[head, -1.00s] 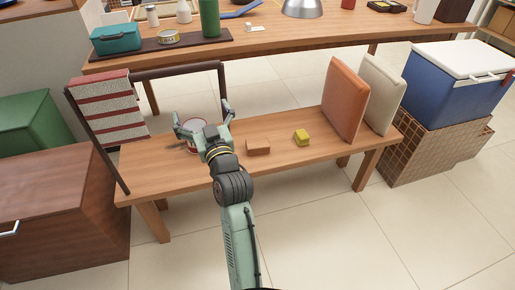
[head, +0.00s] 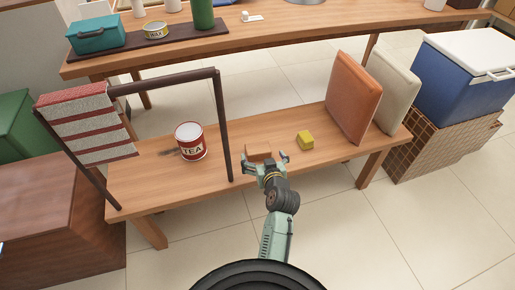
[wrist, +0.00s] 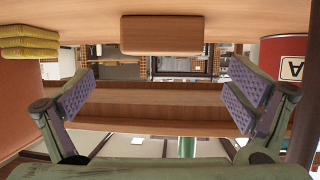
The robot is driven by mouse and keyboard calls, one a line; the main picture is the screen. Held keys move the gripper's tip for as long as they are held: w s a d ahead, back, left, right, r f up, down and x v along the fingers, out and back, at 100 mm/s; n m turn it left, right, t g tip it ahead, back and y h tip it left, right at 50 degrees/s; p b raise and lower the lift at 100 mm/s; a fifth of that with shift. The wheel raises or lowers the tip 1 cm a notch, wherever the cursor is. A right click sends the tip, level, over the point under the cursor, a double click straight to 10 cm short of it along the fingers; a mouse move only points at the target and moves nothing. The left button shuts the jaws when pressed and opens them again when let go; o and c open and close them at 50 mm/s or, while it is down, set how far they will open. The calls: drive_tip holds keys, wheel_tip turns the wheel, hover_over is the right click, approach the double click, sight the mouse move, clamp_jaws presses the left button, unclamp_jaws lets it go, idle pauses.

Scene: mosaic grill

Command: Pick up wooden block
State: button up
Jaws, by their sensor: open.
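The wooden block (head: 258,149) is a small reddish-brown block lying on the wooden bench (head: 232,199), partly hidden behind my gripper in the head view. My gripper (head: 265,160) is open and empty at the near side of the block, with its fingers spread to left and right. In the wrist view the block (wrist: 162,35) shows whole at the top centre, sideways between the two fingers (wrist: 164,90) but beyond their tips. The fingers do not appear to touch it.
A yellow block-like item (head: 305,141) sits right of the block. A red-and-white tea tin (head: 190,143) stands left, beyond a dark rack post (head: 224,130). Orange (head: 352,97) and cream (head: 396,92) cushions stand at the bench's right end.

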sight(258, 148)
drive_tip(key=shift+p+x, duration=0.55)
drive_tip(key=shift+x, duration=3)
drive_tip(key=shift+a+r, duration=0.1)
drive_tip(key=shift+c, duration=0.5)
drive_tip(key=c, duration=1.2)
